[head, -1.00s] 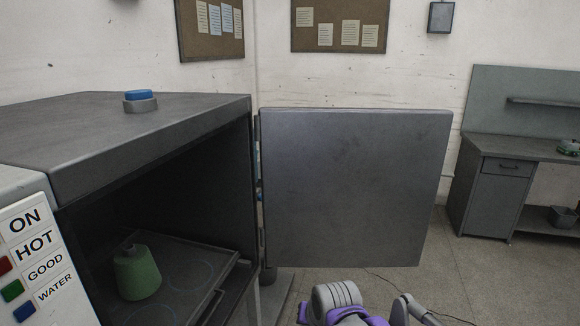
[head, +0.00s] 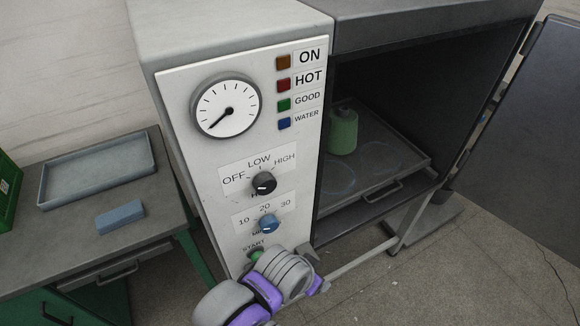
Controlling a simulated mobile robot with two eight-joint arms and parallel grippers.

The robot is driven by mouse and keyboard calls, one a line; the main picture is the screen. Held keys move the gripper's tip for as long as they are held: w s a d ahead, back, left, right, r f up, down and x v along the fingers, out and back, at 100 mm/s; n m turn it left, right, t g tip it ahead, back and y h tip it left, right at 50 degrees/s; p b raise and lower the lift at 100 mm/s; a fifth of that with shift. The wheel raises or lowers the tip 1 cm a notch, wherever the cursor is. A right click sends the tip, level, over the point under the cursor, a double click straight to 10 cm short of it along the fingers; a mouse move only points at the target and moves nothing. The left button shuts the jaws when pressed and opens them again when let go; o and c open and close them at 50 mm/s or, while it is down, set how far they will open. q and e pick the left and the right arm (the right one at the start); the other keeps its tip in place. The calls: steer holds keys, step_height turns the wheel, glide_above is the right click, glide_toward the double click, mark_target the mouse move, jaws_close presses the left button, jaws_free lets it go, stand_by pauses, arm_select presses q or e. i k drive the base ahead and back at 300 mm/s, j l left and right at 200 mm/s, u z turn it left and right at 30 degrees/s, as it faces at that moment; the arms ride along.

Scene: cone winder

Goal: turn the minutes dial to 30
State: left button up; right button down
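The minutes dial (head: 269,223) is a blue knob low on the white control panel (head: 190,150), below an arc of the labels 10, 20 and 30. It has a small pale mark at its lower left, but I cannot read its setting surely. My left arm, grey and purple, comes in from the bottom left. Its gripper (head: 314,268) is in front of the panel's lower right edge, below and right of the dial, and apart from it. The wrist hides most of the fingers, so their opening is unclear. My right gripper is not in view.
A black OFF/LOW/HIGH knob (head: 264,184) is just above the dial, and a green START button (head: 256,255) is below, partly behind my arm. A side table (head: 75,215) is at left.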

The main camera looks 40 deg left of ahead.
mark_target(268, 224)
steer(key=j+u, duration=0.1)
steer(key=u, duration=0.35)
steer(key=k+j+u, duration=0.1)
steer(key=u, duration=0.3)
steer(key=j+u, duration=0.25)
steer(key=u, duration=0.2)
